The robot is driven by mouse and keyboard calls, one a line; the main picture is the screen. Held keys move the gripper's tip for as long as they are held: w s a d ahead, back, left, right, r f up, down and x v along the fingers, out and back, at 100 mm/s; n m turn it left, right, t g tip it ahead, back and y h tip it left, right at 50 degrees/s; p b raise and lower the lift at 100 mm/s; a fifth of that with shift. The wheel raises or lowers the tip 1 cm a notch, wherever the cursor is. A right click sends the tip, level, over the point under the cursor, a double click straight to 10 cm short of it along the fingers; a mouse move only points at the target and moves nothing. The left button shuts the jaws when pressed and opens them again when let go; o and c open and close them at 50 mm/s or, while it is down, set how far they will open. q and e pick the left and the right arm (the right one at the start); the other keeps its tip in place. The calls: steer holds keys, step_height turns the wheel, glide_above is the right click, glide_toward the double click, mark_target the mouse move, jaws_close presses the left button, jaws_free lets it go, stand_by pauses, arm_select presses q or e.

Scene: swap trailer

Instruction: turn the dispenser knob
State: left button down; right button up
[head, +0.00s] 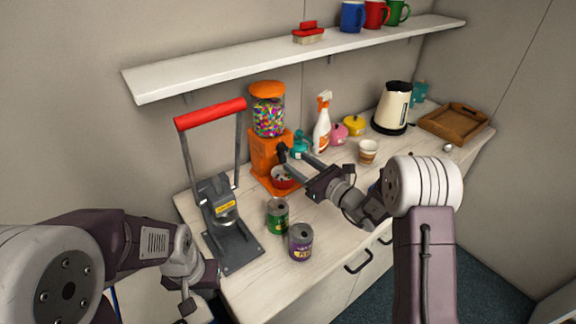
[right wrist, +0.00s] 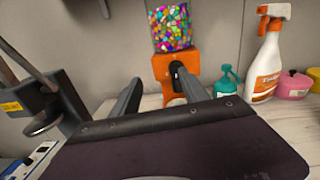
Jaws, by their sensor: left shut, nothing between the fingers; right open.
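The candy dispenser has an orange base (head: 264,156), an orange lid and a clear globe (head: 268,116) full of coloured sweets. It also shows in the right wrist view (right wrist: 160,67). Its dark knob (right wrist: 174,78) is on the front, partly covered by a finger in the right wrist view. My right gripper (head: 289,160) is open just in front of the dispenser, with its fingers pointing at the knob's side. I cannot tell whether a finger touches the knob. My left gripper (head: 187,307) is low at the left, away from the dispenser, shut and empty.
A teal bottle (head: 299,144) and spray bottle (head: 322,125) are close on the right. A shelf (head: 230,68) hangs above.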

mark_target(285, 151)
steer(key=shift+m+t+h, duration=0.4)
steer(key=shift+m+h, duration=0.1)
steer(key=shift+m, duration=0.2)
steer(key=w+a, duration=0.1)
steer(key=w, duration=0.2)
steer(key=w+a+f+p, duration=0.1)
steer(key=w, duration=0.2)
steer(key=w+a+f+p, duration=0.1)
steer(key=w, duration=0.1)
steer(key=shift+w+f, duration=0.2)
steer(key=shift+w, duration=0.2)
arm_select(q)
steer(key=shift+s+r, duration=0.1)
steer(key=shift+r, duration=0.35)
